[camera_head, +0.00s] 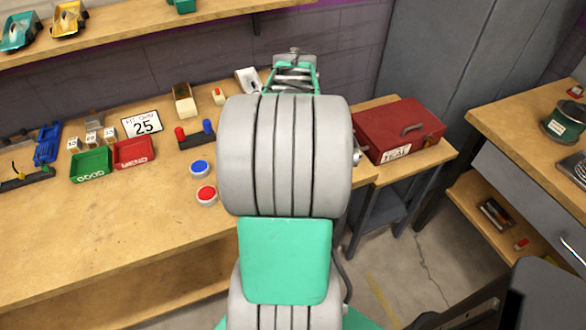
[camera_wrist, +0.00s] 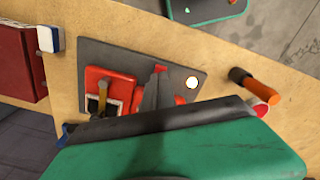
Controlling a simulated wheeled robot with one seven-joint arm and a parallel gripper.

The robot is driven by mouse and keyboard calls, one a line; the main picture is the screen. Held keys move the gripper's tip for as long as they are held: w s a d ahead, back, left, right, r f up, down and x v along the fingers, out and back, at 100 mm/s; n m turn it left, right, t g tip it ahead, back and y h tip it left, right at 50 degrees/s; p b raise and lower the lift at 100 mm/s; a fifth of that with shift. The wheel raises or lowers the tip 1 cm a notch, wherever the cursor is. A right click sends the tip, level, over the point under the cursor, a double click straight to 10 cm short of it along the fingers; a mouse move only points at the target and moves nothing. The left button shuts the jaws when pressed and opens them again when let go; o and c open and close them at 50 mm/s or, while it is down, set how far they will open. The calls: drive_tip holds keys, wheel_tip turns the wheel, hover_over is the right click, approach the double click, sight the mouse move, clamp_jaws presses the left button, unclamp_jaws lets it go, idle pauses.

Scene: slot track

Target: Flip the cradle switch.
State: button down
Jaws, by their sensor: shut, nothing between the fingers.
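In the wrist view, a dark grey plate (camera_wrist: 118,52) lies on the wooden bench. It carries a red block (camera_wrist: 96,74) with a yellowish upright lever (camera_wrist: 102,97) in a black and white opening, which looks like the cradle switch. My gripper (camera_wrist: 156,86) is shut and empty, over the plate between the lever and the lamp. Its fingers hide part of the red piece behind them; contact cannot be told. In the head view my arm hides the plate and gripper.
An orange-handled tool (camera_wrist: 258,90) lies right of the plate. Red (camera_head: 207,194) and blue (camera_head: 200,168) buttons and green (camera_head: 91,164) and red (camera_head: 134,151) bins are left of my arm. The front-left bench is clear.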

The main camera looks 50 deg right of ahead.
drive_tip(key=shift+f+b, duration=0.75)
drive_tip(key=shift+f, duration=0.55)
idle(0.9)
drive_tip(key=shift+r, duration=0.1)
drive_tip(key=shift+r+p, duration=2.75)
drive_tip(key=shift+r, duration=0.7)
